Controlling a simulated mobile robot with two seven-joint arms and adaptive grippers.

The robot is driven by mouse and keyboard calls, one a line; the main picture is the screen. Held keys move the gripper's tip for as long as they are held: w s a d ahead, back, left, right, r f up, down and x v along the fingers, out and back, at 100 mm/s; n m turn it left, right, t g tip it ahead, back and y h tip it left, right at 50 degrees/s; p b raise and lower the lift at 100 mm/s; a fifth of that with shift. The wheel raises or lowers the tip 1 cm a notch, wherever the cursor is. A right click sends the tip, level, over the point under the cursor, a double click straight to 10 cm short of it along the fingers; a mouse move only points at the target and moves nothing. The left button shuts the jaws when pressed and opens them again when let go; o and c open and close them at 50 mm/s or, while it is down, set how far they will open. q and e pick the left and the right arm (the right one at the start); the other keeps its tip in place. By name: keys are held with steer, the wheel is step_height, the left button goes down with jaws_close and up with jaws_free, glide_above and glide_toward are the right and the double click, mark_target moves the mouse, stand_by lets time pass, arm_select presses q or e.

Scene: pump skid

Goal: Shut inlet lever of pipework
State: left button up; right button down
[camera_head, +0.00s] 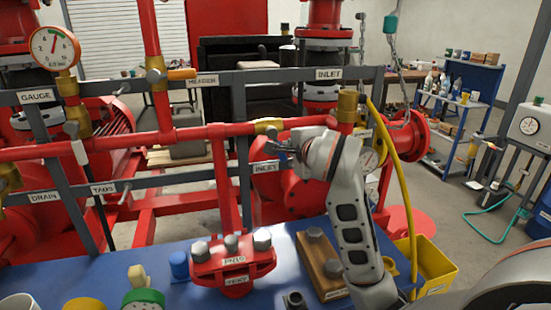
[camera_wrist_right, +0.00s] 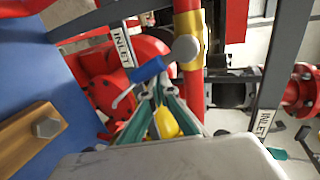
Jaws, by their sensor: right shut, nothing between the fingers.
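The inlet valve shows as a brass body (camera_head: 268,125) on the horizontal red pipe, above a lower INLET label (camera_head: 265,167). In the right wrist view, the brass body (camera_wrist_right: 190,38) has a round grey hub, and a blue-sleeved lever (camera_wrist_right: 148,70) shows diagonally at the fingertips, at an angle to the pipe. My right gripper (camera_head: 279,150) is shut and empty, just below the valve in the head view. In the wrist view, its fingers (camera_wrist_right: 160,92) are close beside the lever; I cannot tell whether they touch. The gripper hides the lever in the head view. My left gripper is not in view.
A blue bench (camera_head: 120,270) in front holds a red flange piece (camera_head: 233,262), a wooden block (camera_head: 318,262) and cups. A yellow hose (camera_head: 401,180) hangs right of my right arm above a yellow bin (camera_head: 437,266). Grey frame rails (camera_head: 215,78) surround the pipework.

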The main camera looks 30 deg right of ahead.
steer(key=shift+w+a+f, duration=0.1)
steer(key=shift+a+f, duration=0.35)
steer(key=shift+f, duration=0.05)
steer(key=shift+w+a+f, duration=0.15)
steer(key=shift+a+f, duration=0.2)
steer(key=shift+a, duration=0.3)
steer(key=shift+d+r, duration=0.1)
steer(key=shift+d, duration=0.55)
